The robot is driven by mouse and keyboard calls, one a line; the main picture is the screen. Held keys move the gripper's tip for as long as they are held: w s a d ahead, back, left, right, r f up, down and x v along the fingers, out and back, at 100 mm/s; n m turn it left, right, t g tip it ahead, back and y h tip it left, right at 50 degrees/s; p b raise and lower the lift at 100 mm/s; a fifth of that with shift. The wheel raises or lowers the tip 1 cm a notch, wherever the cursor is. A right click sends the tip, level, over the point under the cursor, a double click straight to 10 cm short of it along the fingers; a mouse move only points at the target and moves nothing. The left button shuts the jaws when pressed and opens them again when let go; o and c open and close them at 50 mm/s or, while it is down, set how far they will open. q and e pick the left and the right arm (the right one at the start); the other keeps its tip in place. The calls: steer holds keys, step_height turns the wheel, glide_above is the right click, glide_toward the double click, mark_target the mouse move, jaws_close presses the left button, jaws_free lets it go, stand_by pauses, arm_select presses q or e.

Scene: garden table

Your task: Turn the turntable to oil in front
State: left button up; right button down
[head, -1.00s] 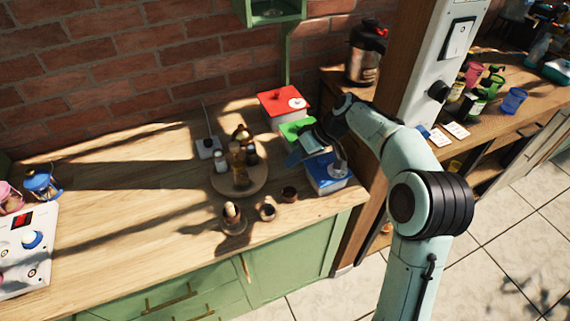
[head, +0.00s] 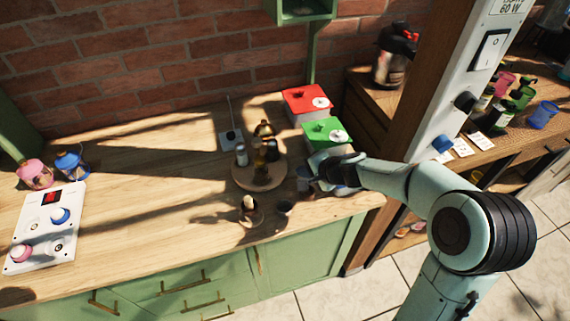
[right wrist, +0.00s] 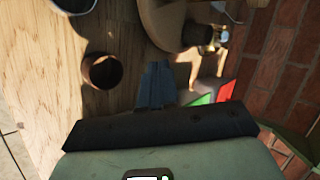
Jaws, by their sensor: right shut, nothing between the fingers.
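The turntable (head: 240,179) is a round wooden disc on the counter. Several bottles and shakers stand on it: an amber-brown bottle (head: 260,173) at the front, a pale shaker (head: 241,155) at the left, and darker ones behind and to the right. I cannot read which one is oil. My right gripper (head: 308,172) is just right of the disc, shut and empty. In the right wrist view its blue-grey fingers (right wrist: 155,85) point toward the disc's edge (right wrist: 160,25), with a small gap visible. My left gripper is not in view.
A brown cup (right wrist: 102,70) stands near the fingers. Small pots (head: 284,207) stand in front of the disc. Red (head: 307,104) and green (head: 325,131) lidded boxes stand behind my right gripper. The counter's left middle is clear.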

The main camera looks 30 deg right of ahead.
mark_target(278, 160)
steer(key=x, duration=0.6)
steer(key=shift+s+a+f+b, duration=0.1)
steer(key=shift+b, duration=0.25)
steer(key=w+p, duration=0.1)
steer(key=w+r+p, duration=0.1)
steer(key=w, duration=0.1)
steer(key=shift+a, duration=0.25)
steer(key=shift+w+a+f, duration=0.1)
steer(key=shift+w+a, duration=0.05)
steer(key=shift+w, duration=0.2)
steer(key=shift+w+a+f, duration=0.1)
steer(key=shift+w, duration=0.05)
steer(key=shift+w+d+n+y+p, duration=0.3)
steer(key=shift+w+n+y+p, duration=0.2)
steer(key=shift+w+n+p, duration=0.15)
steer(key=shift+w+d+n, duration=0.15)
steer(key=shift+w+n, duration=0.1)
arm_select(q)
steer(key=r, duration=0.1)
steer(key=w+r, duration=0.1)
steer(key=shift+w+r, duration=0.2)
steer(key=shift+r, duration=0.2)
arm_select(e)
steer(key=shift+s+y, duration=0.1)
steer(key=shift+y, duration=0.2)
